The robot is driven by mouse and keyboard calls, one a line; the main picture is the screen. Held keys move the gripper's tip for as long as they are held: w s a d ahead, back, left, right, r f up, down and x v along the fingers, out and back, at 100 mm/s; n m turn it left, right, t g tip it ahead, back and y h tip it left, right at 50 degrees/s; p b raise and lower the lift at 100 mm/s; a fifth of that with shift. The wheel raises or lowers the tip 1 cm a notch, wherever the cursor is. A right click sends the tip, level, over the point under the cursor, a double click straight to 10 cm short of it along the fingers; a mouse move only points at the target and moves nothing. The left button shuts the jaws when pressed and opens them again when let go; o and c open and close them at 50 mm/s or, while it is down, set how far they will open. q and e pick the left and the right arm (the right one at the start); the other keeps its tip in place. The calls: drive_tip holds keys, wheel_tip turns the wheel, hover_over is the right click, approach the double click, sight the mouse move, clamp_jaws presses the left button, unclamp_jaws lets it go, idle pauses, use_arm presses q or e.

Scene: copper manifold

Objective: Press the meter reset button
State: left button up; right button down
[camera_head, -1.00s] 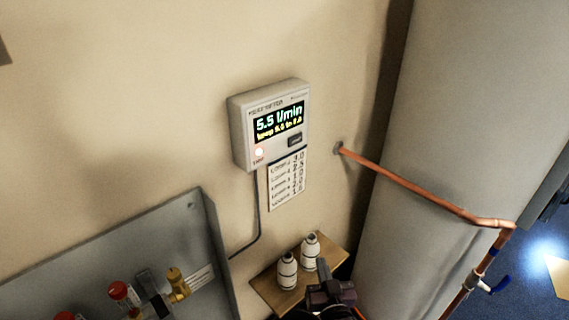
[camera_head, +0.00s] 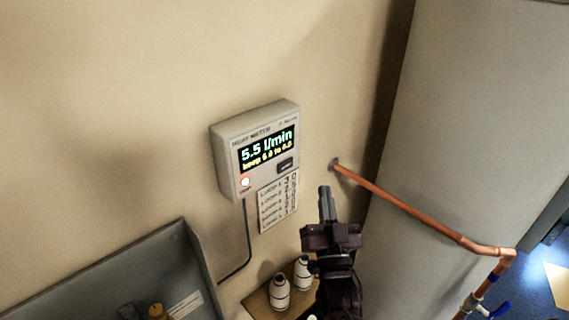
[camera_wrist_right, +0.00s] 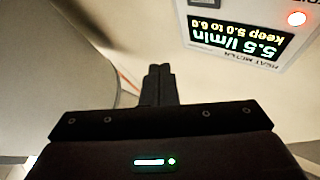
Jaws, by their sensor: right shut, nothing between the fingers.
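The heat meter (camera_head: 225,150) is a pale box on the wall, its screen reading "5.5 l/min" over "keep 5.0 to 6.0". A dark rectangular button (camera_head: 286,165) sits below the screen at the right; a lit round lamp (camera_head: 245,182) is at the lower left. My right gripper (camera_head: 325,188) is shut and empty, pointing up, below and to the right of the meter and apart from it. In the right wrist view the shut fingers (camera_wrist_right: 158,70) show beside the meter, which appears upside down (camera_wrist_right: 285,58). My left gripper is out of view.
A paper list (camera_head: 278,206) hangs under the meter. Two white bottles (camera_head: 280,293) stand on a small wooden shelf (camera_head: 258,301) beside my right arm. A copper pipe (camera_head: 410,213) crosses the large grey cylinder (camera_head: 465,120) at the right. A grey open cabinet (camera_head: 190,240) is lower left.

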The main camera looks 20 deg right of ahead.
drive_tip(key=shift+w, duration=0.1)
drive_tip(key=b, duration=0.2)
approach(290, 160)
wheel_tip(290, 160, up, 3)
drive_tip(key=w+d, duration=0.3)
drive_tip(key=shift+w+a+f, duration=0.1)
drive_tip(key=shift+w+a, duration=0.2)
drive_tip(key=shift+a, duration=0.1)
drive_tip(key=shift+w+a, duration=0.1)
drive_tip(key=shift+w, duration=0.1)
idle(1.5)
drive_tip(key=shift+w, duration=0.2)
drive_tip(key=shift+w+a+b, duration=0.15)
drive_tip(key=shift+w+b, duration=0.15)
idle(0.6)
idle(0.4)
drive_tip(key=shift+s+d+p, duration=0.25)
drive_tip(key=shift+s+p, duration=0.05)
drive_tip(key=shift+s, duration=0.45)
